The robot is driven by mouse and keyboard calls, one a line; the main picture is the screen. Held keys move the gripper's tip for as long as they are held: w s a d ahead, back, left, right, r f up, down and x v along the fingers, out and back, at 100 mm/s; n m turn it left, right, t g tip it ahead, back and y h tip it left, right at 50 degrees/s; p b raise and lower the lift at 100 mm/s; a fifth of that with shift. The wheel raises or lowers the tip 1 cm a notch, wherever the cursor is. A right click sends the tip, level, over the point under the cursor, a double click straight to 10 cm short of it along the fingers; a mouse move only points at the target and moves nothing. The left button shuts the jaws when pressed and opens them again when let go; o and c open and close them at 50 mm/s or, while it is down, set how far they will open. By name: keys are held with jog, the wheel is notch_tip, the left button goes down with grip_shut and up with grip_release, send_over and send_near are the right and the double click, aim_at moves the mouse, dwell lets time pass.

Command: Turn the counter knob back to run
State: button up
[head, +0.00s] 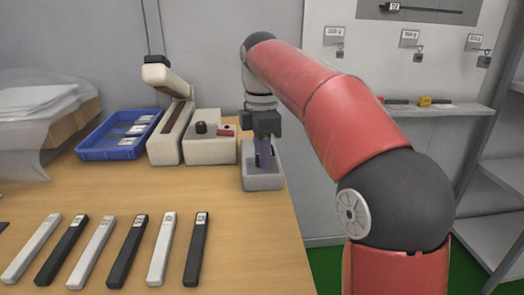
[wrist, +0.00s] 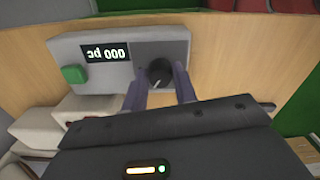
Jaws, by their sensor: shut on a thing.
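The counter (wrist: 66,45) is a grey box in the wrist view, with a black display, a green button (wrist: 75,74) at left and a dark panel at right. The display digits read 000, upside down. The round black counter knob (wrist: 160,71) sits on the dark panel, with a pale pointer mark toward its lower edge. My gripper (wrist: 160,86) has its two fingers on either side of the knob and is shut on it. In the head view my gripper (head: 264,160) reaches down to the counter (head: 263,183) at the table's right edge; the knob is hidden there.
A beige machine (head: 210,151) with a black knob and red part stands left of the counter. A blue tray (head: 118,153) is further left. Several black and white bars lie at the front of the table (head: 255,245). A shelf (head: 450,109) stands at right.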

jog(key=n, duration=0.6)
jog(key=shift+n, duration=0.3)
dwell(0.4)
jog(key=o, duration=1)
jog(key=shift+r, duration=0.15)
jog(key=shift+r, duration=3.8)
